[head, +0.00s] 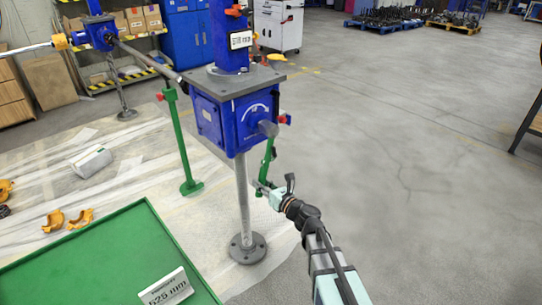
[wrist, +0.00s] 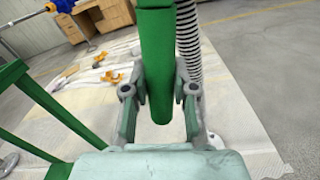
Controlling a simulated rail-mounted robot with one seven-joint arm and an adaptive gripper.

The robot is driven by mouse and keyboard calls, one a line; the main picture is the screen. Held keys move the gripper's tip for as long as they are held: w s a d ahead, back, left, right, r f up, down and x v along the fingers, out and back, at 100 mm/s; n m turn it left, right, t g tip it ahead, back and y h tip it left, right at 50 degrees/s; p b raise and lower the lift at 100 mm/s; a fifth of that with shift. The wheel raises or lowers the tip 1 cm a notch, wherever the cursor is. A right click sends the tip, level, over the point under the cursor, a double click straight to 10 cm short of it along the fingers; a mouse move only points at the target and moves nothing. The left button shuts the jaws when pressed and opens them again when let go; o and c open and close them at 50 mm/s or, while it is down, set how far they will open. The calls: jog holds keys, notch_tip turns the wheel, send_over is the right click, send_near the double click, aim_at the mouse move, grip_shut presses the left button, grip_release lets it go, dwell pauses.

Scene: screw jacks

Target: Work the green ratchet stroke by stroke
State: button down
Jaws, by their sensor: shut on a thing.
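The blue screw jack (head: 222,120) stands in the middle of the head view, with a white curved arrow on its face. The green ratchet (head: 267,160) hangs down behind its right side, with a red part near its top. My gripper (head: 264,187) is at the lower end of the ratchet's handle. In the wrist view the green handle (wrist: 158,55) comes down between the two fingers of my gripper (wrist: 160,100), which are shut on it near its rounded end. The ratchet's head is partly hidden by the jack in the head view.
The grey jack spindle (head: 243,200) runs down to a round floor flange (head: 247,247) left of my gripper; a threaded screw (wrist: 187,45) shows close behind the handle. A green post (head: 182,145) and green table (head: 95,255) stand left.

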jog(key=shift+w+d+n+b, duration=0.6)
jog(key=shift+w+d+n, duration=0.3)
jog(key=shift+w, duration=0.35)
jog(key=shift+d, duration=0.15)
jog(key=shift+s+a+r+m+p, duration=0.15)
jog(key=shift+s+a+m+p, duration=0.55)
jog(key=shift+m, duration=0.1)
jog(key=c, duration=0.7)
grip_release()
jog(key=shift+d, duration=0.15)
jog(key=shift+s, duration=0.1)
jog(key=shift+f, duration=0.2)
jog(key=shift+s, duration=0.15)
